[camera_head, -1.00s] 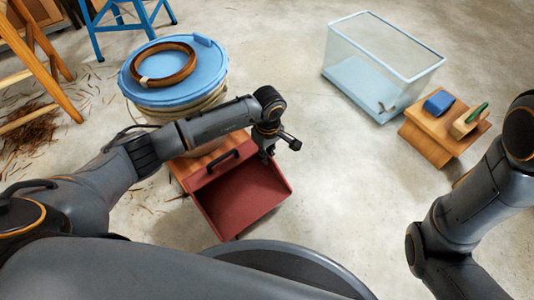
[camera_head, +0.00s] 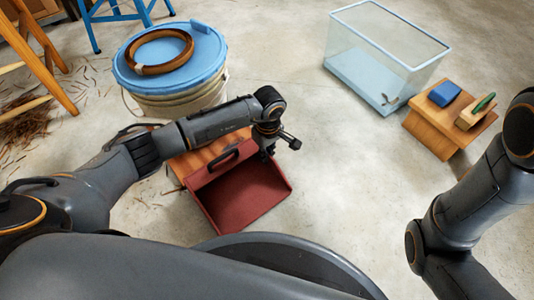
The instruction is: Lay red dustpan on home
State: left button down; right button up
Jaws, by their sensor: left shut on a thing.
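The red dustpan (camera_head: 241,195) is in the middle of the head view, its open tray facing up and its dark handle (camera_head: 224,162) toward the back left. My left gripper (camera_head: 269,152) is shut on the dustpan at its back right edge; the fingertips are partly hidden by the wrist. A wooden top (camera_head: 205,152) shows behind and left of the dustpan, partly covered by my left arm. I cannot tell whether the dustpan touches it. No thing marked as home can be made out. My right gripper is out of view; only its arm shows at the right.
A bucket with a blue lid (camera_head: 128,78) and a brown ring (camera_head: 164,69) stands behind my left arm. A glass tank (camera_head: 380,60) and a small wooden stool (camera_head: 428,134) with a blue block (camera_head: 444,93) and a brush (camera_head: 475,113) stand right. Middle floor is clear.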

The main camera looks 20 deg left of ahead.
pick_arm(q)
jog(key=shift+f, duration=0.3)
dwell(0.5)
jog(key=c, duration=1.1)
grip_release()
jog(key=shift+r, duration=0.2)
jog(key=shift+r+p, duration=2.7)
jog(key=shift+r, duration=0.65)
